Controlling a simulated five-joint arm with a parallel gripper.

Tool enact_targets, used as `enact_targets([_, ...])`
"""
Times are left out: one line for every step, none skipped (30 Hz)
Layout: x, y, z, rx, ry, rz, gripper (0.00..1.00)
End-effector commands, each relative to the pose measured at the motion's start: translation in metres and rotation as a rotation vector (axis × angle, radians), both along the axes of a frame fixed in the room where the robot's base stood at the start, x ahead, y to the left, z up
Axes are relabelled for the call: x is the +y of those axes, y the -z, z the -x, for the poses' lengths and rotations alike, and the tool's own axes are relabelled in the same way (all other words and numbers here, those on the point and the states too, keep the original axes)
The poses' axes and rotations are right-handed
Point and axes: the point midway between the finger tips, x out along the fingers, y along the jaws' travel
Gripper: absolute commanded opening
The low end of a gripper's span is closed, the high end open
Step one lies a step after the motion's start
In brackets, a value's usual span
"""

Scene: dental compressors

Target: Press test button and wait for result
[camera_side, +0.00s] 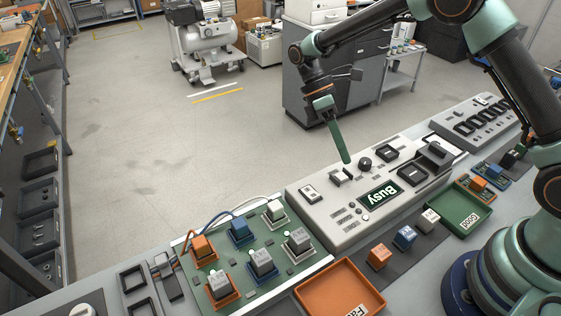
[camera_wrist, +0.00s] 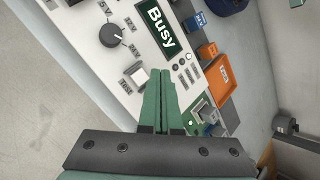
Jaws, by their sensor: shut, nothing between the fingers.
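The grey test unit (camera_side: 340,222) stands on the bench, and its green display (camera_side: 380,194) reads "Busy". The same display shows in the wrist view (camera_wrist: 163,29). A pale square button (camera_side: 341,176) is on its top, left of the black round knob (camera_side: 365,163); in the wrist view the button (camera_wrist: 136,74) is just left of my fingertips.
A green board (camera_side: 228,268) holds several coloured relay blocks at left. An orange "Fail" tray (camera_side: 312,286) and a green "Good" tray (camera_side: 458,195) lie in front of the unit. Several loose blocks sit between them. A raised lever clamp (camera_side: 435,154) stands at the unit's right end.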

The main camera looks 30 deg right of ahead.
Motion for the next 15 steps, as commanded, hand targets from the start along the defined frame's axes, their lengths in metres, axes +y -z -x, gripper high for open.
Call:
enact_targets([0.0, -0.005, 0.0, -0.001, 0.0, 0.0, 0.0])
enact_targets([0.0, -0.008, 0.0, -0.001, 0.0, 0.0, 0.0])
enact_targets([0.0, -0.011, -0.001, -0.003, 0.0, 0.0, 0.0])
enact_targets([0.0, -0.014, -0.001, -0.003, 0.0, 0.0, 0.0])
enact_targets([0.0, -0.016, 0.0, -0.001, 0.0, 0.0, 0.0])
enact_targets([0.0, -0.018, 0.0, -0.001, 0.0, 0.0, 0.0])
enact_targets([0.0, -0.019, 0.0, -0.001, 0.0, 0.0, 0.0])
enact_targets([0.0, -0.02, 0.0, -0.001, 0.0, 0.0, 0.0])
enact_targets([0.0, -0.021, 0.0, 0.0, 0.0, 0.0, 0.0])
enact_targets([0.0, -0.022, 0.0, 0.0, 0.0, 0.0, 0.0])
enact_targets([0.0, -0.022, 0.0, 0.0, 0.0, 0.0, 0.0])
enact_targets([0.0, -0.022, 0.0, 0.0, 0.0, 0.0, 0.0])
enact_targets([0.0, -0.022, 0.0, 0.0, 0.0, 0.0, 0.0])
enact_targets([0.0, -0.022, 0.0, 0.0, 0.0, 0.0, 0.0])
enact_targets([0.0, -0.022, 0.0, 0.0, 0.0, 0.0, 0.0])
